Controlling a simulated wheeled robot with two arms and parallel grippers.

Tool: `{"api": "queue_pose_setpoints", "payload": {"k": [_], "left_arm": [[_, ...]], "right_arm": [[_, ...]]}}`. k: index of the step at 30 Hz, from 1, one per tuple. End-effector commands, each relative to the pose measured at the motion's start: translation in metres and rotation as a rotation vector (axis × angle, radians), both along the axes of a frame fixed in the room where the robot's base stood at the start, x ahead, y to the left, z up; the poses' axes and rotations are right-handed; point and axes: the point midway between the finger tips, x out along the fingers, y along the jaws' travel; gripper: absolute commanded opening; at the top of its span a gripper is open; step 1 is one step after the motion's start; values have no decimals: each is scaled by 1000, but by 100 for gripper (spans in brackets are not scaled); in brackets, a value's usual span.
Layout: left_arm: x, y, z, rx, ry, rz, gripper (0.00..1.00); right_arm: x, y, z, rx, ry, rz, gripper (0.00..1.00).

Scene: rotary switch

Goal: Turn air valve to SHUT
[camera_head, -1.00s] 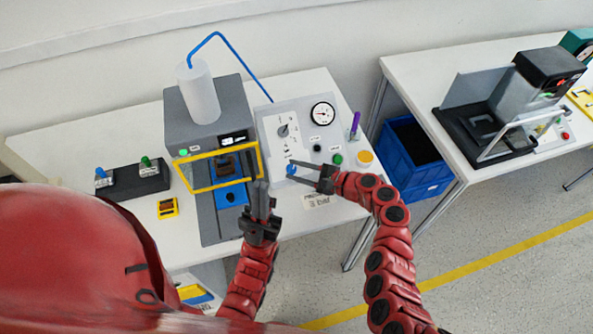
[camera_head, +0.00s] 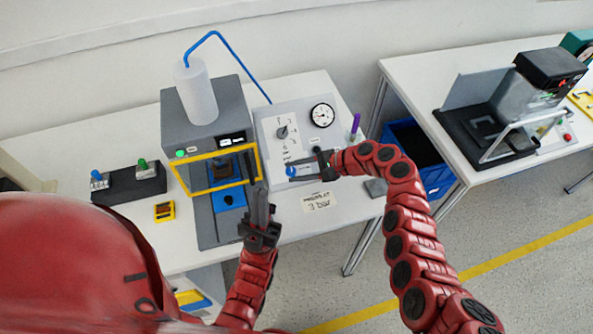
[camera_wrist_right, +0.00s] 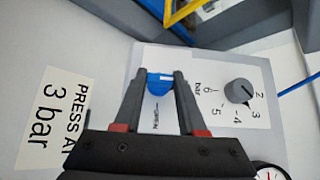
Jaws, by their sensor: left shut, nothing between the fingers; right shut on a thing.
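The air valve is a small blue handle (camera_head: 291,171) at the lower left of the light grey control panel. In the right wrist view the blue handle (camera_wrist_right: 159,83) sits between my right fingertips. My right gripper (camera_head: 296,171) reaches it from the right and is shut on it. My left gripper (camera_head: 258,203) is shut and empty, left of and below the valve, in front of the press.
A grey regulator knob (camera_wrist_right: 238,91) with a bar scale and a gauge (camera_head: 322,115) are on the panel. The press (camera_head: 205,135) with a yellow frame stands left. A "3 bar" label (camera_head: 318,202) lies at the front. My right arm hides the panel's lower right.

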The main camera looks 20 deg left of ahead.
Motion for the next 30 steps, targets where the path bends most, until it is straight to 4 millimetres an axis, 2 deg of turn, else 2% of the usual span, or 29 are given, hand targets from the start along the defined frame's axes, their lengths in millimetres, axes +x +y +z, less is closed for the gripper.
{"api": "queue_pose_setpoints", "payload": {"k": [9, 10, 14, 25, 30], "left_arm": [[0, 0, 0, 0, 0, 0, 0], [0, 0, 0, 0, 0, 0, 0], [0, 0, 0, 0, 0, 0, 0], [0, 0, -1, 0, 0, 0, 0], [0, 0, -4, 0, 0, 0, 0]], "right_arm": [[-2, 1, -1, -1, 1, 5, 0], [-2, 1, -1, -1, 1, 5, 45], [-1, 1, -1, -1, 1, 4, 69], [0, -2, 1, 0, -1, 0, 70], [3, -20, 10, 2, -3, -3, 70]]}}
